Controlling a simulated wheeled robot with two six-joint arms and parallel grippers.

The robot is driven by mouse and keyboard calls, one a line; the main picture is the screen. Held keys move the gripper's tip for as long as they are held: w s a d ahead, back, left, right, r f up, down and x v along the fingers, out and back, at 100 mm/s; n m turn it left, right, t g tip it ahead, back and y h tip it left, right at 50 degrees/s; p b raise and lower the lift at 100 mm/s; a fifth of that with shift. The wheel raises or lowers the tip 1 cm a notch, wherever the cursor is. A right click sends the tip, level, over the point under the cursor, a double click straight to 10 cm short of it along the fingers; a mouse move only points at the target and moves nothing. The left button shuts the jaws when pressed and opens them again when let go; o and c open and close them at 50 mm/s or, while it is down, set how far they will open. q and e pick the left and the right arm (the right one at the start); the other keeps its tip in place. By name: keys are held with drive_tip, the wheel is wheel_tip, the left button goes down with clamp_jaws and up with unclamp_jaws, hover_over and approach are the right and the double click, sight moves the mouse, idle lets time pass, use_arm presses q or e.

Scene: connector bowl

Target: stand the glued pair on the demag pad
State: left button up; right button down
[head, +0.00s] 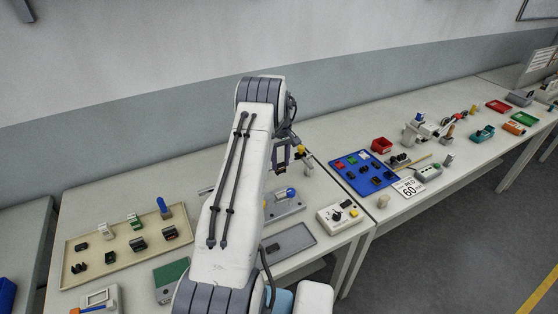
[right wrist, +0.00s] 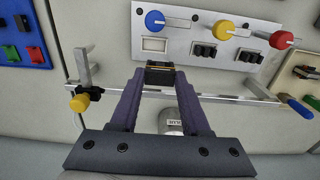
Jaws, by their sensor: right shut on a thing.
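My right gripper (right wrist: 165,82) is shut on a small dark block with a thin yellowish edge (right wrist: 165,72), seen between the purple fingertips in the right wrist view. Whether this block is the glued pair cannot be made out for sure. In the head view the right gripper (head: 283,158) is above the bench, largely behind my raised right arm, and its held piece is not clear there. The demag pad cannot be told for certain; a cream box with a black knob (head: 340,216) and a flat grey mat (head: 290,243) lie right of the arm. My left gripper is not in view.
A cream tray (head: 72,249) with several connectors lies left. A blue tray (head: 385,185) with small parts lies right. A panel with coloured levers (right wrist: 205,43) and a rail with a yellow-knobbed clamp (right wrist: 80,100) are near the gripper. A labelled cylinder (right wrist: 172,122) shows between the fingers.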

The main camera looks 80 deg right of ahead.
drive_tip(key=shift+w+a, duration=0.15)
drive_tip(key=shift+a, duration=0.2)
drive_tip(key=shift+w+a+b, duration=0.75)
drive_tip(key=shift+w+a, duration=3.5)
drive_tip(key=shift+a, duration=2.15)
drive_tip(key=shift+w+a+b, duration=0.8)
drive_tip(key=shift+w+a, duration=3.4)
drive_tip(key=shift+a, duration=2.2)
drive_tip(key=shift+w+a+b, duration=0.75)
drive_tip(key=shift+w+a, duration=3.5)
drive_tip(key=shift+a, duration=2.15)
drive_tip(key=shift+d+f+b, duration=0.1)
drive_tip(key=shift+f+b, duration=4.1)
drive_tip(key=shift+f, duration=1.7)
drive_tip(key=shift+c, duration=1.5)
unclamp_jaws()
